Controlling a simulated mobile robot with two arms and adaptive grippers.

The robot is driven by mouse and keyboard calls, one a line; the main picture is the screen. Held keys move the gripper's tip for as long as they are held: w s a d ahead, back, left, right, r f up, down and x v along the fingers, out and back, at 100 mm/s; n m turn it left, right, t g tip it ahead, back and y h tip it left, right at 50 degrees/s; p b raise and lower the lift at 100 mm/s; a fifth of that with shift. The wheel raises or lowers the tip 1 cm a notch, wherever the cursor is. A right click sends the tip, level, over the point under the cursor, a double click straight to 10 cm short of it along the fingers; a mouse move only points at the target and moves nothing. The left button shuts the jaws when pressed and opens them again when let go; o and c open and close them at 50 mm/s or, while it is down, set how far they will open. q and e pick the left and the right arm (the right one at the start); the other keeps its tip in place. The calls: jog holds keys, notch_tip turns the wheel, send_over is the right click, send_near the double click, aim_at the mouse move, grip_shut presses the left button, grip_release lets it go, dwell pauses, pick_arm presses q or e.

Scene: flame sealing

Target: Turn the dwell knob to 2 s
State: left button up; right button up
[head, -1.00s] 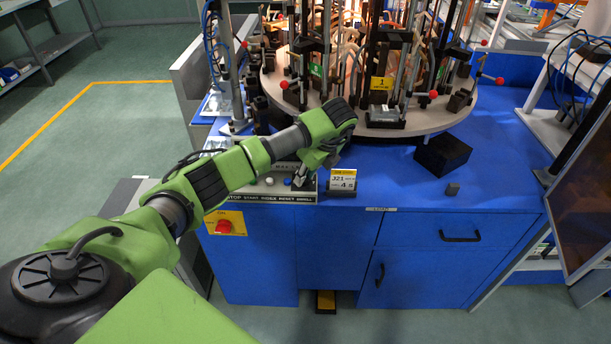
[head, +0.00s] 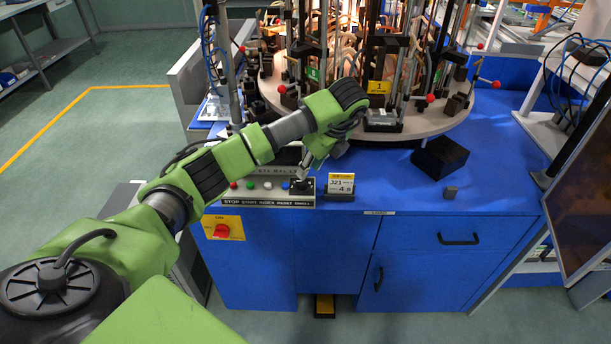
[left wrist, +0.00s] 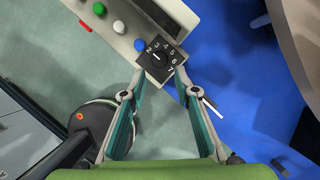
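The dwell knob (left wrist: 160,58) is a small black knob on a square black plate with white numerals around it. It sits at the right end of the light control panel, and it also shows in the head view (head: 302,187). Its short white mark appears to point up-left, towards the 2, but it is too small to be sure. My left gripper (left wrist: 160,76) is open, with its two fingertips apart near the plate's lower edge and nothing between the pads. In the head view my left gripper (head: 308,172) is above the knob. My right gripper is not in view.
The control panel (head: 268,199) carries coloured buttons left of the knob. A yellow-and-white card (head: 341,184) stands just right of it. A rotary table (head: 430,122) with rods and red-ended handles is behind. A black block (head: 440,158) lies on the blue bench (head: 395,180).

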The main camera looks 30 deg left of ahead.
pick_arm(q)
jog(key=v, duration=0.5)
jog(key=shift+r, duration=0.1)
dwell(0.3)
